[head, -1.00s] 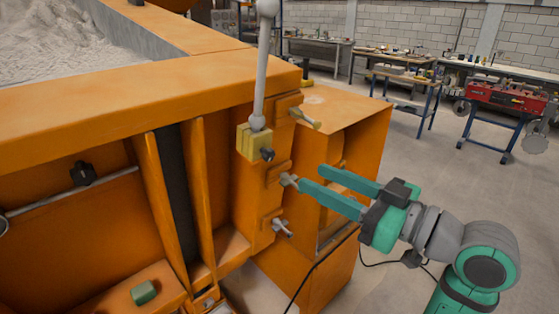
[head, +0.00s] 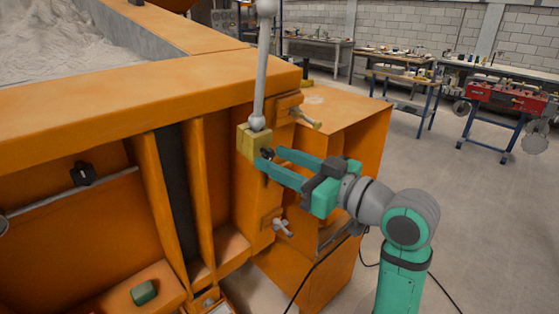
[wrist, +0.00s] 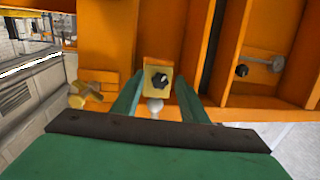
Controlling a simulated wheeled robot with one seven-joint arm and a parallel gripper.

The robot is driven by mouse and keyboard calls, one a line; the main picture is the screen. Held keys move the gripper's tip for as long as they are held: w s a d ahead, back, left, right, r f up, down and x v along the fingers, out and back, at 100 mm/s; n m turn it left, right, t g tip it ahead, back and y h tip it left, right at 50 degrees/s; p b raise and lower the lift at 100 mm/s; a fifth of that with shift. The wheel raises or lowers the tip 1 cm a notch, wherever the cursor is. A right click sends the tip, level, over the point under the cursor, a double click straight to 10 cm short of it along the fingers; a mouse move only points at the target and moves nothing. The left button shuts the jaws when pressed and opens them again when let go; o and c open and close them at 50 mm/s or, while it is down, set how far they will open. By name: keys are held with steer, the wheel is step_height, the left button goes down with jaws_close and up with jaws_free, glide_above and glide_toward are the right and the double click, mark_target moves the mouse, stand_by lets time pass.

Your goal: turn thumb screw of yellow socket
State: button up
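The yellow socket (head: 246,142) is a small block on the orange frame, with a grey ball-ended rod (head: 261,75) standing up from it. Its dark thumb screw (head: 267,153) faces my gripper. In the wrist view the thumb screw (wrist: 160,81) shows as a black knob on the yellow socket (wrist: 157,69). My gripper (head: 272,158) has two green fingers, open and apart. In the wrist view the knob appears between the fingertips (wrist: 158,74), with gaps on both sides. I cannot tell how far the tips reach past it.
A yellowish clamp handle (head: 308,118) sticks out right of the socket, and a grey one (head: 283,228) sits below. The clamp also shows left in the wrist view (wrist: 85,94). An orange cabinet (head: 345,115) stands behind my gripper. Open floor lies to the right.

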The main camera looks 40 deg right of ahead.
jaws_close()
steer(key=c, duration=1)
jaws_free()
